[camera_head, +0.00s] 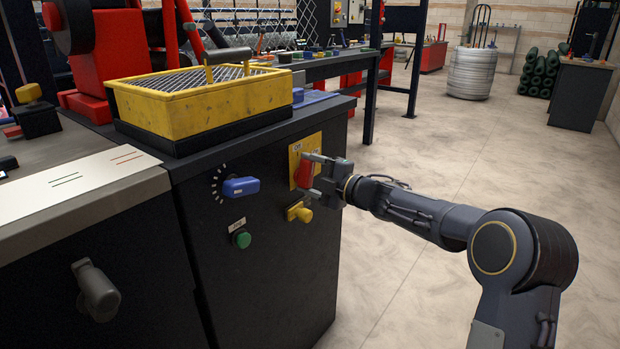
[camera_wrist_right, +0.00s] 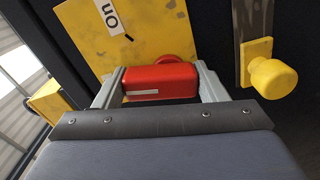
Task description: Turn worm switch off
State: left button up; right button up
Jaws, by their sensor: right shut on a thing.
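The worm switch is a red knob (camera_head: 304,174) on a yellow plate (camera_head: 295,152) on the front of the black cabinet. My right gripper (camera_head: 313,176) is shut on the red knob, one finger on each side. In the head view the gripper partly covers the knob and plate. My left gripper is not in view.
A yellow knob (camera_head: 299,212) sits just below the plate; it also shows in the wrist view (camera_wrist_right: 272,78). A blue knob (camera_head: 241,187) and a green button (camera_head: 242,239) are to the left. A yellow tray (camera_head: 190,110) stands on the cabinet.

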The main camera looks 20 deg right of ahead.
jog(key=shift+s+a+n+b, duration=0.1)
jog(key=shift+n+b, duration=0.35)
jog(key=shift+n, duration=0.85)
jog(key=o, duration=1)
jog(key=shift+p+v, duration=0.65)
jog(key=shift+v, duration=3.3)
